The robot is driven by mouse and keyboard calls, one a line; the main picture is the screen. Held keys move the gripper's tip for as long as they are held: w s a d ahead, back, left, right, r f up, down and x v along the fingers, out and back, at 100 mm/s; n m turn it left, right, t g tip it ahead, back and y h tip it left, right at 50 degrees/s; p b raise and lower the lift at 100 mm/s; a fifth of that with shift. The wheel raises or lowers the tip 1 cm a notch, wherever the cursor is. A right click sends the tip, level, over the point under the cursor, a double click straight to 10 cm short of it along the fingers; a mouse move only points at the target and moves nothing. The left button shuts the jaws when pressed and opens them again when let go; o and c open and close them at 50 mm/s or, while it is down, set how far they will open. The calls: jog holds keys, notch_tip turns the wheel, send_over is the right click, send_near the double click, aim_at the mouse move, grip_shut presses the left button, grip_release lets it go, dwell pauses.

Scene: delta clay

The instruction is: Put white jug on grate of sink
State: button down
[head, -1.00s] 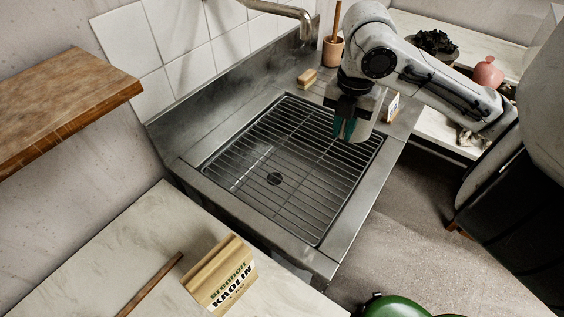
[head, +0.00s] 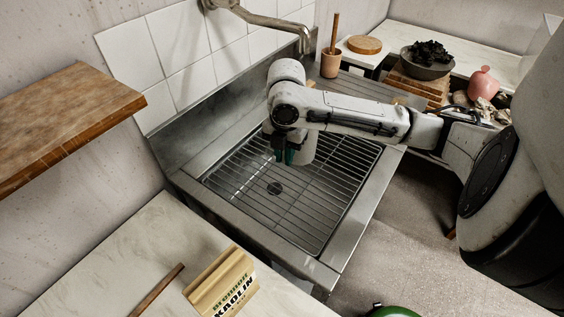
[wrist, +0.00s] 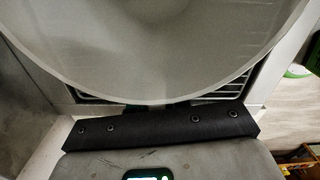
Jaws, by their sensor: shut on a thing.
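The white jug (head: 304,150) is in my gripper (head: 285,156), over the sink's grate (head: 325,195) in the head view. My gripper has dark teal fingertips and is shut on the jug. My arm hides much of the jug there. In the wrist view the jug's wide, round, pale rim and inside (wrist: 160,50) fill the upper middle, and bars of the grate (wrist: 90,97) show beyond it. I cannot tell whether the jug's base touches the grate. The steel sink (head: 345,245) surrounds the grate, and a dark drain shows through the bars.
A metal tap (head: 260,18) reaches over the sink's back. A terracotta pot (head: 331,62) stands at the far end. A wooden shelf (head: 60,125) juts in at left. A kaolin bag (head: 225,280) lies on the near counter. The grate's near part is bare.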

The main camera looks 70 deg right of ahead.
jog(key=shift+w+f, duration=0.25)
jog(key=shift+f, duration=0.05)
jog(key=shift+w+f+p, duration=0.1)
jog(key=shift+f+p, duration=0.25)
jog(key=shift+f, duration=1.3)
jog(key=shift+f, duration=0.15)
jog(key=c, duration=1.1)
grip_release()
notch_tip(320, 180, up, 12)
jog(key=shift+r+b, duration=0.2)
jog(key=shift+b, duration=0.1)
